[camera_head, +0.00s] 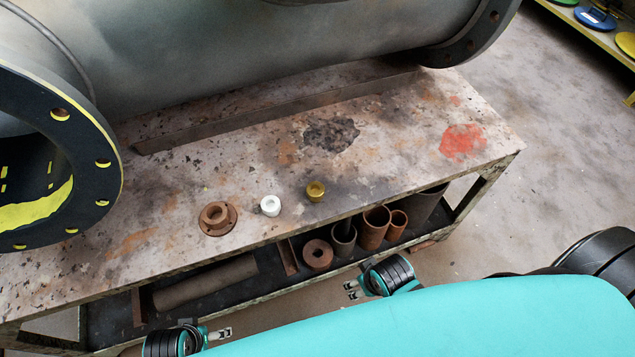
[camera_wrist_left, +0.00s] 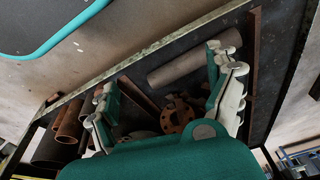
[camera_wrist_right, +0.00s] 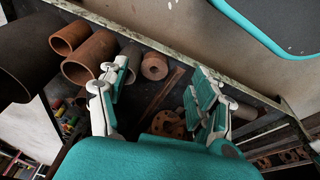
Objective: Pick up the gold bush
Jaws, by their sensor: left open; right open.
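The gold bush (camera_head: 315,191) is a small short ring standing on the stained workbench top (camera_head: 390,150), near its front edge. A white bush (camera_head: 270,206) stands to its left, and a rusty flanged ring (camera_head: 217,218) lies further left. My right gripper (camera_head: 351,290) is open and empty, in front of the bench and below the gold bush in the head view. It also shows in the right wrist view (camera_wrist_right: 160,85). My left gripper (camera_head: 226,333) is further left in front of the bench; the left wrist view shows its fingers (camera_wrist_left: 165,85) apart and empty. Neither wrist view shows the gold bush.
A large grey flanged pipe (camera_head: 260,55) lies across the back of the bench. The lower shelf (camera_head: 110,315) holds rusty pipe pieces (camera_head: 374,228) and a long tube (camera_head: 205,282). The bench top right of the gold bush is clear. A yellow shelf (camera_head: 595,35) stands at the far right.

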